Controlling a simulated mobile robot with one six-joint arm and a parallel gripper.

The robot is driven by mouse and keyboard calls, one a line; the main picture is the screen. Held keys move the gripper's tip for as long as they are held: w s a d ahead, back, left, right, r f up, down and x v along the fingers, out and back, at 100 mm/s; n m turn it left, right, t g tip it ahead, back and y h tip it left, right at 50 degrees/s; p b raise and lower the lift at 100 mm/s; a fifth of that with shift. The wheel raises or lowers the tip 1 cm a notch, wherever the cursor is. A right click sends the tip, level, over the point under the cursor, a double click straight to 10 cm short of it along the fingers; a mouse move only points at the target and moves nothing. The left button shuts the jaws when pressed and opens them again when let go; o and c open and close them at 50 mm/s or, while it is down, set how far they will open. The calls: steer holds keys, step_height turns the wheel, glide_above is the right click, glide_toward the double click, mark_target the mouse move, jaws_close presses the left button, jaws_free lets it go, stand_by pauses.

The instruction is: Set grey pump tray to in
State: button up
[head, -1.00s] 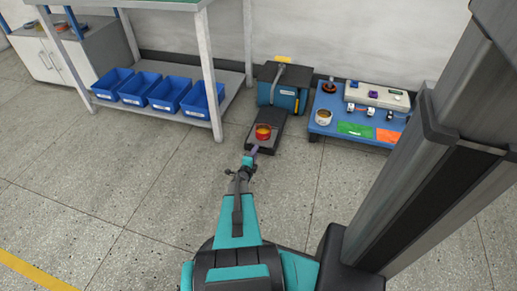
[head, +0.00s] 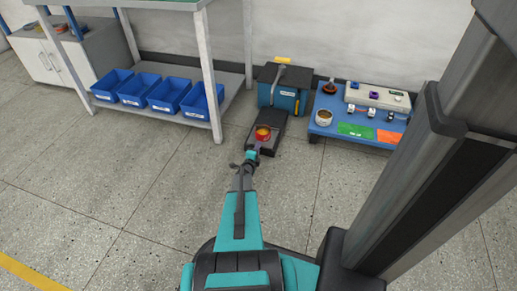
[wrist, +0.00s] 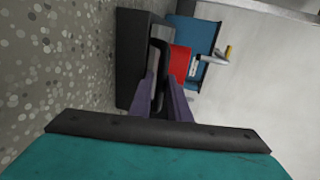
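The grey pump tray (head: 271,123) is a dark slab sticking out at floor level from the front of the blue pump box (head: 284,98). A red round container with a yellow inside (head: 263,132) stands on it. In the wrist view the tray (wrist: 130,60) shows with its black handle loop (wrist: 161,48) at the near end. My gripper (wrist: 163,82) has its two purple fingers apart, one on each side of the handle. Whether they touch the handle I cannot tell. In the head view my gripper (head: 255,149) is at the tray's near end, its fingertips mostly hidden.
A low blue table (head: 325,130) with a cup, cards and devices stands right of the pump box. A shelf (head: 180,112) with several blue bins is to the left. The floor (head: 150,190) on the left is clear.

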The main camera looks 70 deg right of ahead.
mark_target(262, 139)
jaws_close()
steer(key=shift+r+x, duration=0.3)
steer(key=shift+x, duration=1.2)
steer(key=shift+r+x, duration=0.35)
steer(key=shift+x, duration=1.2)
steer(key=shift+r+x, duration=0.3)
steer(key=shift+x, duration=1.2)
steer(key=shift+d, duration=0.15)
steer(key=shift+o, duration=2)
jaws_free()
